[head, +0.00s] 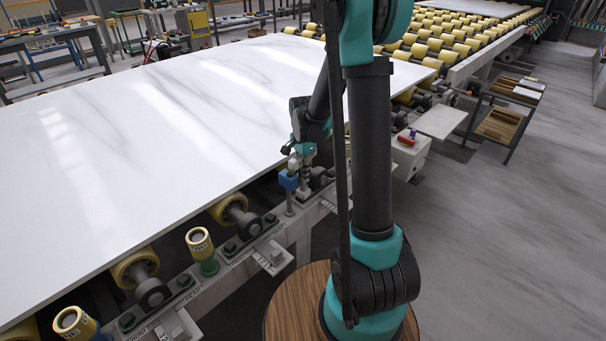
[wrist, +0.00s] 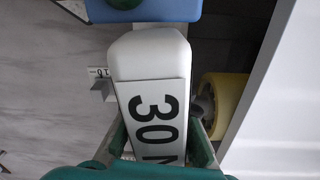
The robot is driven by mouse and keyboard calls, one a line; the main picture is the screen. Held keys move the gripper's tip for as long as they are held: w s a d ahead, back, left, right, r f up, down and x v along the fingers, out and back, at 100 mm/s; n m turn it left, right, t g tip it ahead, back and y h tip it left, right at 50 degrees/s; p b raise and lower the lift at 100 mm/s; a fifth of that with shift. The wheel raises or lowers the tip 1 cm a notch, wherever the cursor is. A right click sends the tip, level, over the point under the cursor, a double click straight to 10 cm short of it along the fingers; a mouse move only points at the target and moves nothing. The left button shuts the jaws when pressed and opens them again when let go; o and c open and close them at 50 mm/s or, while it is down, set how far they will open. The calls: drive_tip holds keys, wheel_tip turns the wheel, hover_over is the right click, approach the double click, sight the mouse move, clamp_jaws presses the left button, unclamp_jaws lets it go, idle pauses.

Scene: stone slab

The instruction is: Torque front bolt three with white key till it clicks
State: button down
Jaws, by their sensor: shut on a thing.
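The white key (wrist: 150,65), a pale block with a "30 N" label on its face, fills the middle of the wrist view. My gripper (wrist: 157,122) has its green fingers on both sides of it, shut on it. In the head view my gripper (head: 303,158) is at the slab's near edge, above the roller rail. A blue block (head: 288,180) sits just below it on an upright post. The blue block also shows at the key's far end in the wrist view (wrist: 145,12); I cannot tell whether they are joined. I cannot make out front bolt three or any contact with it.
A white marble slab (head: 170,130) lies on yellow rollers. Along the rail are dark bolted bearings, a yellow-topped green post (head: 201,250) and a yellow-and-blue one (head: 75,323). A white box with a red item (head: 405,145) stands right. The right floor is mostly open.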

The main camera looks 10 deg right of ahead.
sight(303, 165)
drive_tip(key=shift+r, duration=1.65)
drive_tip(key=shift+r, duration=2.5)
